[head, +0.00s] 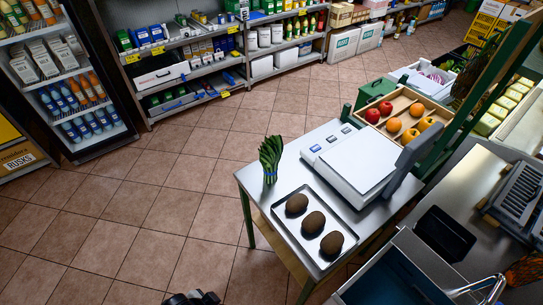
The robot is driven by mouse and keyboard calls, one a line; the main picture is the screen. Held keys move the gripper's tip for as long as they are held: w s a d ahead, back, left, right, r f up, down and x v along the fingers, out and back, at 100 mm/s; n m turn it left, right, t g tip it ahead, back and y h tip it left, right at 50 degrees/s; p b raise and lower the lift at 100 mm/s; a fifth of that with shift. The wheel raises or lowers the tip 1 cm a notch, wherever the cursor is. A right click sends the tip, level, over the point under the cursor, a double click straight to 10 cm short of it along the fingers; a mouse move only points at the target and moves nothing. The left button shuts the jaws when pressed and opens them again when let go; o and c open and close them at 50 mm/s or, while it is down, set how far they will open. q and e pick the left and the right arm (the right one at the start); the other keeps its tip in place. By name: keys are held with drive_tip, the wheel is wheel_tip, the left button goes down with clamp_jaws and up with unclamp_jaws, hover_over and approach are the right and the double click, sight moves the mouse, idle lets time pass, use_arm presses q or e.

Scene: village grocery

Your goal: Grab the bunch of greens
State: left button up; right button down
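The bunch of greens (270,158) stands upright at the left back corner of the metal table (258,186). Only a small dark piece of my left gripper (192,299) shows at the bottom edge, cut off by the frame. It is well apart from the greens, and its fingers cannot be made out. My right gripper is not in view.
A tray (322,263) with three brown oval items lies in front of the greens. A white scale (350,157) stands to their right. A wooden crate of fruit (398,113) is behind it. The tiled floor left of the table is clear.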

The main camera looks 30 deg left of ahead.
use_arm(q)
drive_tip(key=o, duration=1.1)
drive_tip(key=shift+d, duration=0.15)
